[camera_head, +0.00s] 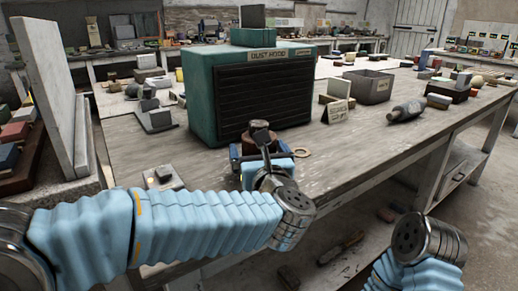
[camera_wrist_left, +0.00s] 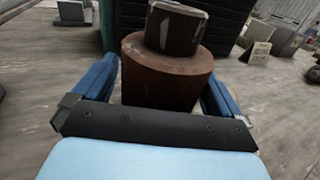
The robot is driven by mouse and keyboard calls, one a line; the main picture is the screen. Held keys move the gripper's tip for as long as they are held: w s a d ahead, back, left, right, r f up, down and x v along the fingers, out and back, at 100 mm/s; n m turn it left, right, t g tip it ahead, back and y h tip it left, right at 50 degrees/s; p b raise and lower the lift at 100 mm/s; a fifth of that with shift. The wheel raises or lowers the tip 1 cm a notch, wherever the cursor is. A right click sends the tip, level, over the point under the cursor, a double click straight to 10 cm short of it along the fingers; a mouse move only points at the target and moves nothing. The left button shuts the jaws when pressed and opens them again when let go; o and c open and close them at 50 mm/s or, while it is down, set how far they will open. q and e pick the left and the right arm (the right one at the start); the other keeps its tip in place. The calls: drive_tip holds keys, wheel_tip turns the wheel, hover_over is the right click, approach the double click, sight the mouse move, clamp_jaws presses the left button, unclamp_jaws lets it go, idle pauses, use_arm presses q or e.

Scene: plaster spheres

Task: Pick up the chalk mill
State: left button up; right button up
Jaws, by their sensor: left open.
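A brown, round-bodied thing with a dark, chipped block on top, which looks like the chalk mill (camera_wrist_left: 167,72), stands on the bench in the left wrist view. In the head view, its dark top (camera_head: 260,127) shows in front of the teal dust hood, with its lower part largely hidden by my wrist. My left gripper (camera_wrist_left: 160,78) is open, with one blue finger on each side of the brown body. I cannot tell whether the fingers touch it. The gripper also shows in the head view (camera_head: 262,152). My right gripper is out of view; only part of that arm shows.
The teal dust hood (camera_head: 262,97) stands close behind the mill. A tan ring (camera_head: 301,152) lies just right of it. The bench front is mostly clear.

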use_arm(q)
drive_tip(key=shift+w+a, duration=0.15)
drive_tip(key=shift+w, duration=0.45)
drive_tip(key=c, duration=1.3)
